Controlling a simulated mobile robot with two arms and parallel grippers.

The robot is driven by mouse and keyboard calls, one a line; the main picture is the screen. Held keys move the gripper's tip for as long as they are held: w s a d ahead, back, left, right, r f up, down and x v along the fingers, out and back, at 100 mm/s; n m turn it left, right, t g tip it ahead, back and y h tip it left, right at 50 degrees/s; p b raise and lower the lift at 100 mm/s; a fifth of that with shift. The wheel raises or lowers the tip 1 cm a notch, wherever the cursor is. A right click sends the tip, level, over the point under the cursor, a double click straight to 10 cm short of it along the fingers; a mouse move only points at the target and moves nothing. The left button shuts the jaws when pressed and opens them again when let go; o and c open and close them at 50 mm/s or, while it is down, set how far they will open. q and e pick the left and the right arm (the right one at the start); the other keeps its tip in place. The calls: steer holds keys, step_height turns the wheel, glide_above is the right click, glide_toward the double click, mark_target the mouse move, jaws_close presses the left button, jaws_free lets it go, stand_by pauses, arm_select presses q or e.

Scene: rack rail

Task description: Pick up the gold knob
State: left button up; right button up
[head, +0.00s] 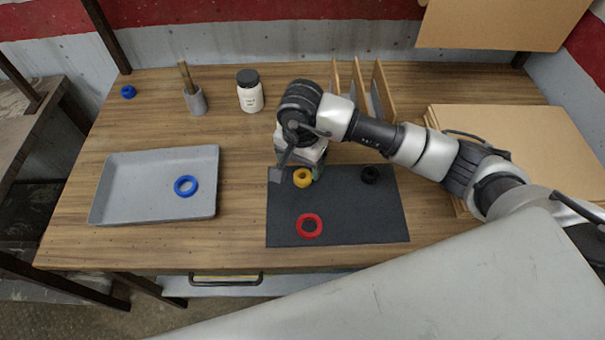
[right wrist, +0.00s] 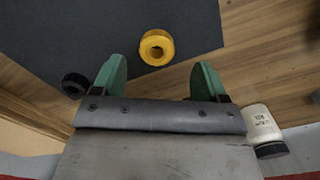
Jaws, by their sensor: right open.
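The gold knob (head: 302,178) is a small yellow ring-like piece with a hole. It sits on the dark mat (head: 340,228) near the mat's back edge. In the right wrist view the gold knob (right wrist: 157,47) lies ahead of the fingertips, roughly midway between them. My right gripper (head: 297,176) is over the back left of the mat, close to the knob. Its green fingers (right wrist: 155,78) are apart with nothing between them. My left gripper is not in view.
A red ring (head: 310,226) and a black knob (head: 370,175) are on the mat. A grey tray (head: 130,190) holds a blue ring (head: 186,186). A white bottle (head: 250,92), a grey holder (head: 196,101) and upright dividers (head: 381,92) stand behind. Wood between tray and mat is clear.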

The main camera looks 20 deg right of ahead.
mark_target(302, 175)
steer(key=shift+s+f+p, duration=0.2)
steer(key=shift+f+p, duration=0.4)
steer(key=shift+f, duration=1.55)
steer(key=shift+c, duration=0.3)
steer(key=c, duration=1)
